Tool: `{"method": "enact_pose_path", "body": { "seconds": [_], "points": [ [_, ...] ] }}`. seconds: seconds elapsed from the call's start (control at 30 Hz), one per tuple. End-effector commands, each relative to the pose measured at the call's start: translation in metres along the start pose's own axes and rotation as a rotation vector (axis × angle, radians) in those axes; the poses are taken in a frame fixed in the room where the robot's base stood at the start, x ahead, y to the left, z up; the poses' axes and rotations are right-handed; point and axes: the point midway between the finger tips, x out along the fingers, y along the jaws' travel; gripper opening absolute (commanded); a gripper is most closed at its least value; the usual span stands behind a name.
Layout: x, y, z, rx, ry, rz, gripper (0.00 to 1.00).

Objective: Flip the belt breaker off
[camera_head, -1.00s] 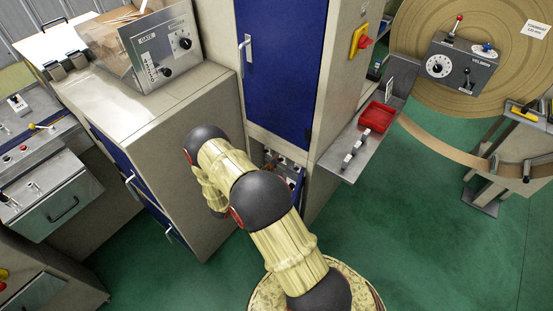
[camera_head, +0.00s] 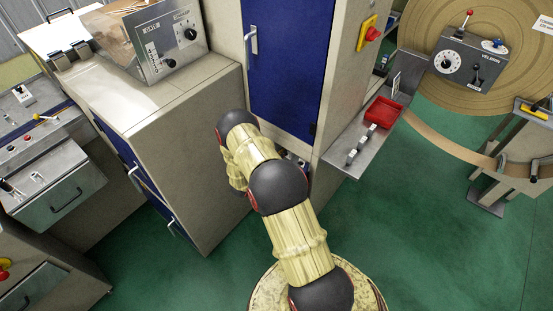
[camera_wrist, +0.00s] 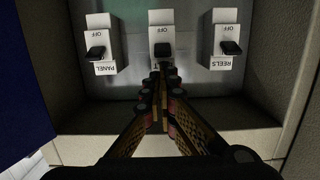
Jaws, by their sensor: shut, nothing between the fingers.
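In the wrist view three breakers stand in a row in a recess. The left one (camera_wrist: 96,52) is marked PANEL and the right one (camera_wrist: 231,47) REELS. The middle breaker (camera_wrist: 162,49) has a dark lever, and its lower label is hidden behind my gripper, so I cannot read the word belt. OFF is printed at the upper end of each breaker. My gripper (camera_wrist: 163,70) is shut and empty, its tips right at the lower side of the middle lever; I cannot tell whether they touch. In the head view my arm hides the gripper and most of the recess.
The recess has a pale lower ledge (camera_wrist: 200,142) and side walls close around my gripper. The blue cabinet door (camera_head: 290,65) is above it. A side shelf with a red tray (camera_head: 383,112) juts out at right. Green floor (camera_head: 420,240) is open at front right.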

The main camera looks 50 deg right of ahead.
Motion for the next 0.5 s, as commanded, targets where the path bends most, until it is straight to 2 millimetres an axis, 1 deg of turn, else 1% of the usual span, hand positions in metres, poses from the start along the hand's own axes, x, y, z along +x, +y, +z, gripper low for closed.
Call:
{"method": "enact_pose_path", "body": {
  "seconds": [0.13,0.5],
  "points": [
    [0.0068,0.0000,-0.0002,0.000,0.000,0.000,0.00],
    [0.0072,-0.0002,0.0001,0.000,0.002,0.000,0.00]
  ]
}}
